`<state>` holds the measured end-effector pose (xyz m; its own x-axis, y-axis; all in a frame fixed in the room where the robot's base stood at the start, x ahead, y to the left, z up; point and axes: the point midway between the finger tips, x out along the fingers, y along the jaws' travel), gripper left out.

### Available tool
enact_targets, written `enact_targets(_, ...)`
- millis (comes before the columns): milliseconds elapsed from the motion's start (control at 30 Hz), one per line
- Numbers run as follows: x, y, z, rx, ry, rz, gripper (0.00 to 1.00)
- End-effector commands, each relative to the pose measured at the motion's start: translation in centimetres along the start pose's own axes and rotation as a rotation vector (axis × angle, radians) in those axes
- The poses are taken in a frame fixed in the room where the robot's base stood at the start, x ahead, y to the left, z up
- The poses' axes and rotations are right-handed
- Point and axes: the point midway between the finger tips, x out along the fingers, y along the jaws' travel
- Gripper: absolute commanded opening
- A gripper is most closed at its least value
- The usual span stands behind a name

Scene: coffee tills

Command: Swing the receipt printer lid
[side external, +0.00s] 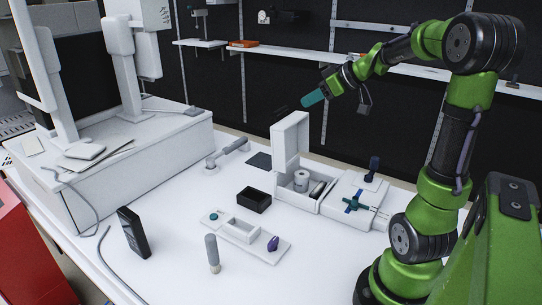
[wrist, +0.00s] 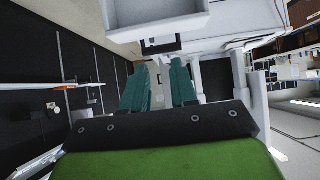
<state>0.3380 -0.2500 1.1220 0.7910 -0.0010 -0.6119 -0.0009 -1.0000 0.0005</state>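The receipt printer (side external: 311,203) is a white box on the white table, left of my arm's base. Its lid (side external: 290,140) stands open, nearly upright, at the box's left side. A pale paper roll (side external: 301,180) sits inside the open box. My gripper (side external: 306,100) has teal fingers and is in the air above and to the right of the lid, apart from it. In the wrist view its two fingers (wrist: 160,68) are spread with an empty gap between them. A white part (wrist: 160,20) fills the top of that view; I cannot tell if it is the lid.
A white device with a teal cross handle (side external: 353,203) stands right of the printer. A black tray (side external: 254,200), a white tray with a purple piece (side external: 273,244), a grey-topped peg (side external: 212,250) and a black handheld device (side external: 133,233) are on the table. A large white till stand (side external: 130,165) is at left.

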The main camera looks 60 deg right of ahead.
Motion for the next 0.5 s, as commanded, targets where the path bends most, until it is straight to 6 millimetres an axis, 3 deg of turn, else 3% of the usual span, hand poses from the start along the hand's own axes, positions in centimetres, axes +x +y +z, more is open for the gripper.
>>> enact_targets(200,-5.3,0.0,-0.1,-0.001,0.003,0.003,0.28)
enact_targets(433,-8.4,0.0,0.0,-0.001,0.001,0.001,0.28)
enact_targets(500,-8.6,0.0,0.0,-0.001,-0.001,-0.001,0.37)
